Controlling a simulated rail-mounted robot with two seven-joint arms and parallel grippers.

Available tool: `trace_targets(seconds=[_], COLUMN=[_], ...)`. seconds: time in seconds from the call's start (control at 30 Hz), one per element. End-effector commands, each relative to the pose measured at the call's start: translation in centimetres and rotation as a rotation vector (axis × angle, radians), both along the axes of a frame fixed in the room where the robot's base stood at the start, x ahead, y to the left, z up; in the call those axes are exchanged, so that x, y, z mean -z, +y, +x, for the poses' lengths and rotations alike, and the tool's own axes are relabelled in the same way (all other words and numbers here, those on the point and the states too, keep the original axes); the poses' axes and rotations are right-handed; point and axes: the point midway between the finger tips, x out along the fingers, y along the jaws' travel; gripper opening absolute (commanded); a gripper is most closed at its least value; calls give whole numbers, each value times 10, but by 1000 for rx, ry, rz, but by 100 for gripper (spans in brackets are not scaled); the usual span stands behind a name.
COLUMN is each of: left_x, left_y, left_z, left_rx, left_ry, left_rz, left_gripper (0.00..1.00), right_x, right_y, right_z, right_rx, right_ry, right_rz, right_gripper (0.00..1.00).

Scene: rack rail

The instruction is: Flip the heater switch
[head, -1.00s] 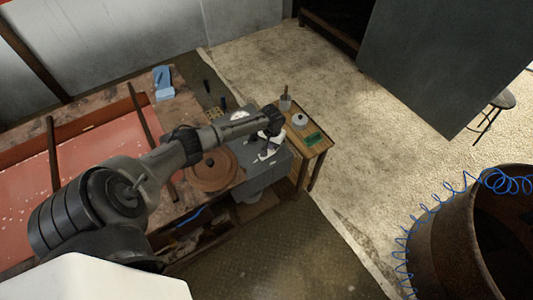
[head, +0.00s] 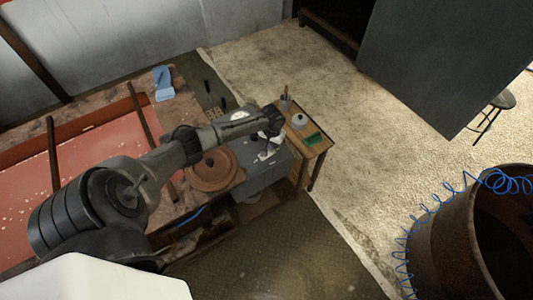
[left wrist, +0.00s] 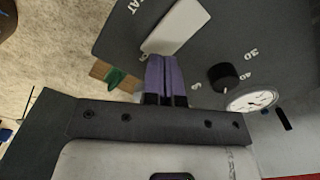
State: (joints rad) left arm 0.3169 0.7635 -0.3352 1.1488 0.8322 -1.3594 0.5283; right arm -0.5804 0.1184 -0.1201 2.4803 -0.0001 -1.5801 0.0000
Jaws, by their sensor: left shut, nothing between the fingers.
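In the head view, my left gripper (head: 265,146) is over the box and partly covers the panel. My right gripper is not in view.
A black knob (left wrist: 223,77) and a round white gauge (left wrist: 252,99) are on the panel, right of the fingers. A small wooden table (head: 318,148) with a white pot (head: 299,121) stands beyond the box. A brown round lid (head: 211,170) lies on the bench left of it.

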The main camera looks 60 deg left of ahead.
Motion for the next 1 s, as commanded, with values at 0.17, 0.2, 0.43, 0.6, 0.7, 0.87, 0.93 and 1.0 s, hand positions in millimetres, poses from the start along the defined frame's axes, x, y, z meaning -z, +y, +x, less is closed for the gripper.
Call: trace_targets(seconds=[0.17,0.2,0.43,0.6,0.7,0.87,0.93,1.0], left_x=[0,0,0,2,3,6,7,8], left_y=[0,0,0,0,0,0,0,0], left_z=[0,0,0,0,0,0,0,0], left_rx=[0,0,0,0,0,0,0,0], left_ry=[0,0,0,0,0,0,0,0], left_rz=[0,0,0,0,0,0,0,0], left_gripper=[0,0,0,0,0,0,0,0], right_x=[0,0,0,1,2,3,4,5], right_y=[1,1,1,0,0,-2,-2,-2], right_z=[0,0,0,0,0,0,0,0], right_rx=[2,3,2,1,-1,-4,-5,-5], right_ry=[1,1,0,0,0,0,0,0], right_rz=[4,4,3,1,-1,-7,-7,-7], right_gripper=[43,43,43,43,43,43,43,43])
